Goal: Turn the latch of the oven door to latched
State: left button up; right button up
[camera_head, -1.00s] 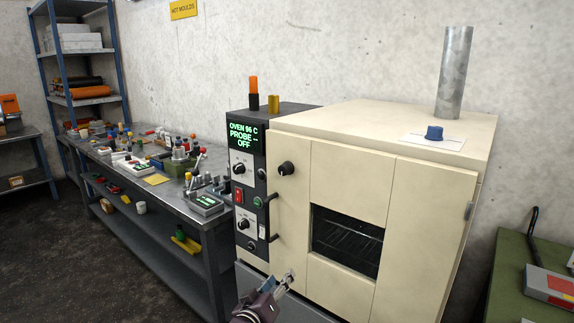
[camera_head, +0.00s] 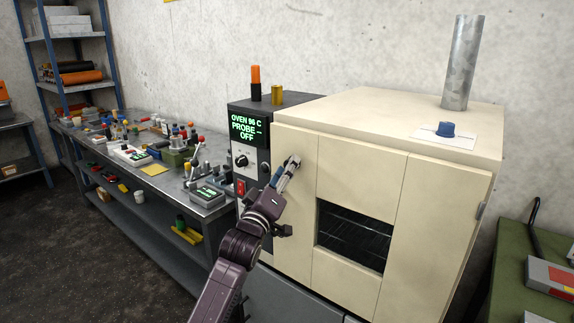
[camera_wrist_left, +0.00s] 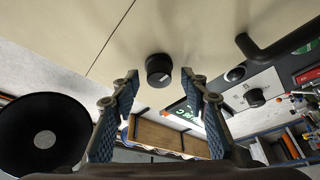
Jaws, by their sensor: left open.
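The cream oven door (camera_head: 405,215) with its dark window (camera_head: 352,236) appears closed. The latch, a round black knob (camera_wrist_left: 159,69) on the door, shows in the left wrist view between and just beyond my fingertips. I cannot read which way it is turned. In the head view my left gripper (camera_head: 290,164) covers most of the latch. In the left wrist view my left gripper (camera_wrist_left: 160,76) is open, its two blue-padded fingers on either side of the knob with gaps showing. I cannot tell if it touches the knob. My right gripper is not in view.
The oven's control panel (camera_head: 243,180) stands left of the door. A black bar handle (camera_wrist_left: 262,50) is near the latch in the wrist view. A cluttered workbench (camera_head: 108,205) is at left, a green table (camera_head: 510,285) at right.

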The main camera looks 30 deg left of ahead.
pick_arm(q)
jog(key=shift+w+r, duration=0.2)
jog(key=shift+w, duration=0.25)
jog(key=shift+a, duration=0.1)
jog(key=shift+c, duration=0.2)
grip_shut()
